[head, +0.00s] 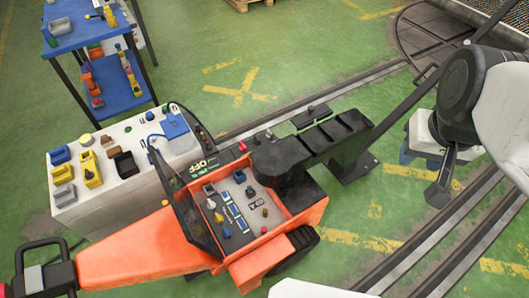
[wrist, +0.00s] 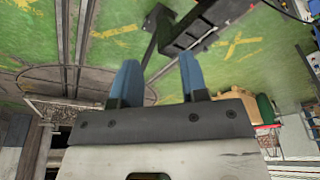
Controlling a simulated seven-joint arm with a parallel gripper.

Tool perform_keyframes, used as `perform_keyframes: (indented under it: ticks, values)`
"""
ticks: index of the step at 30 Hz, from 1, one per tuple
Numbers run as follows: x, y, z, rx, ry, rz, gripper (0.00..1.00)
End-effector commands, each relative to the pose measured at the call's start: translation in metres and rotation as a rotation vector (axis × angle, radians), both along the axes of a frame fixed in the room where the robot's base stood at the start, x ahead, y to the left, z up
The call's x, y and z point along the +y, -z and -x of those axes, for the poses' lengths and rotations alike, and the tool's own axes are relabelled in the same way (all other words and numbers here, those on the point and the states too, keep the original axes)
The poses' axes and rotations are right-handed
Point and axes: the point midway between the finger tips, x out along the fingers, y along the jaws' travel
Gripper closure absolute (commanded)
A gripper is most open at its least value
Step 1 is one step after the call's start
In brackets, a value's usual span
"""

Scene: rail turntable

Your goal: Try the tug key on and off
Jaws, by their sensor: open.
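The orange tug (head: 135,248) stands in the lower middle of the head view. Its grey control panel (head: 240,188) carries several small knobs, switches and blue strips. I cannot tell which small part is the key. My gripper (head: 419,160) hangs at the upper right, over the rails and well apart from the tug. In the wrist view its two blue fingers (wrist: 158,80) are spread, with nothing between them. The tug's panel is not recognisable in the wrist view.
A white cabinet (head: 100,205) left of the panel holds yellow, blue and grey blocks. A blue shelf unit (head: 76,38) stands behind it. A black arm-like fixture (head: 312,145) rises right of the panel. Rails cross the green floor towards the turntable (head: 418,35).

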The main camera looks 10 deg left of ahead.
Motion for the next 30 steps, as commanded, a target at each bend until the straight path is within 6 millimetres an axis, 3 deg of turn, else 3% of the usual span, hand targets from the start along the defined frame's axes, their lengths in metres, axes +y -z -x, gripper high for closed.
perform_keyframes:
  ticks: [14, 20, 30]
  values:
    - [0.001, -0.002, -0.009, 0.002, -0.008, 0.001, 0.60]
    - [0.006, -0.005, -0.034, 0.012, -0.033, 0.003, 0.60]
    - [0.020, -0.008, -0.101, 0.032, -0.097, 0.009, 0.60]
